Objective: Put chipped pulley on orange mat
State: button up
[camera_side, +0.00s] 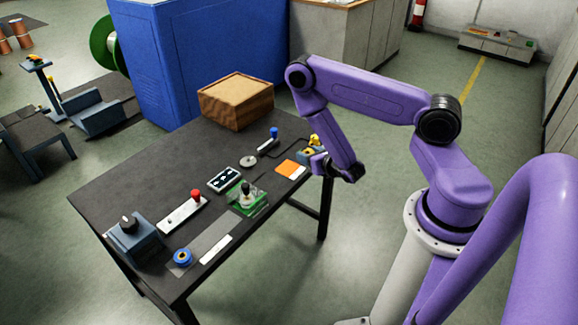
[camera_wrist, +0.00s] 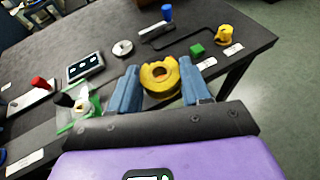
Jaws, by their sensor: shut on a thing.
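The yellow chipped pulley (camera_wrist: 158,76) is between the two blue fingers of my gripper (camera_wrist: 160,88) in the wrist view, with a notch in its upper rim. My gripper is shut on it. In the side view my gripper (camera_side: 308,153) is low at the table's right edge, with a bit of yellow showing between its fingers. The orange mat (camera_side: 288,167) lies on the table just left of and below my gripper there, with a white label beside it. I cannot make out the mat in the wrist view. Whether the pulley touches the table is unclear.
A yellow fitting (camera_wrist: 226,35) and a green block (camera_wrist: 197,49) stand near the table edge. A grey disc (camera_wrist: 122,47), a dark panel (camera_wrist: 85,66) and a blue-handled lever (camera_wrist: 167,13) are nearby. A blue spool (camera_side: 182,257) is at the front.

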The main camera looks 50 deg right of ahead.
jog(key=x, duration=0.6)
send_over(290, 171)
notch_tip(290, 171, down, 6)
jog(key=shift+w+f, duration=0.1)
jog(key=shift+f, duration=1.6)
jog(key=shift+f, duration=0.1)
jog(key=o, duration=1.1)
jog(key=shift+c, duration=0.2)
